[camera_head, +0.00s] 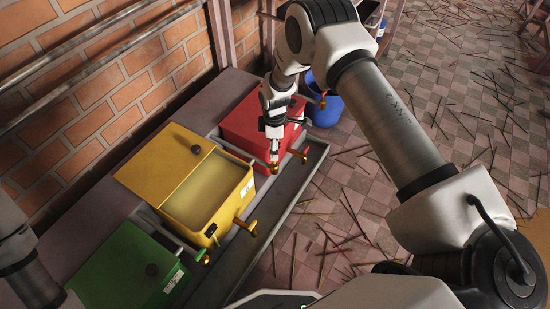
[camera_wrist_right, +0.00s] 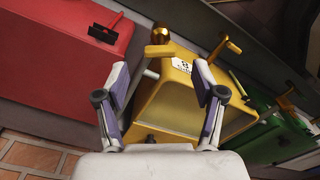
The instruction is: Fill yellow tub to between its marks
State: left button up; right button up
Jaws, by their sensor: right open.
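The yellow tub (camera_head: 228,222) stands in the middle of the row. Its yellow lid (camera_head: 160,163), with a dark knob, sits back toward the wall, leaving the front part open. A flat tan-olive surface (camera_head: 207,190) shows inside; I cannot make out level marks. A brass-coloured tap (camera_head: 245,226) sticks out at its front. My right gripper (camera_head: 275,146) is above the front edge between the yellow and red tubs, near a brass knob (camera_head: 274,168). In the wrist view its fingers (camera_wrist_right: 165,78) are apart, with the yellow tub (camera_wrist_right: 170,105) beyond and nothing clearly held. My left gripper is out of view.
A red tub (camera_head: 252,118) stands right of the yellow one, and a green tub (camera_head: 130,270) left. A grey trough (camera_head: 262,232) runs along their fronts. A blue bucket (camera_head: 325,108) stands beyond. Thin sticks litter the tiled floor (camera_head: 465,100). A brick wall (camera_head: 110,90) limits the back.

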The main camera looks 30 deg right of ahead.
notch_tip(320, 180, down, 4)
jog(key=shift+f+b, duration=0.15)
jog(key=shift+b, duration=0.35)
jog(key=c, duration=1.1)
jog(key=shift+c, duration=0.2)
jog(key=shift+m+p, duration=0.3)
jog(key=shift+m, duration=0.2)
jog(key=shift+m+p, duration=0.35)
jog(key=shift+m, duration=0.55)
jog(key=shift+m+p, duration=0.5)
jog(key=shift+m, duration=1.1)
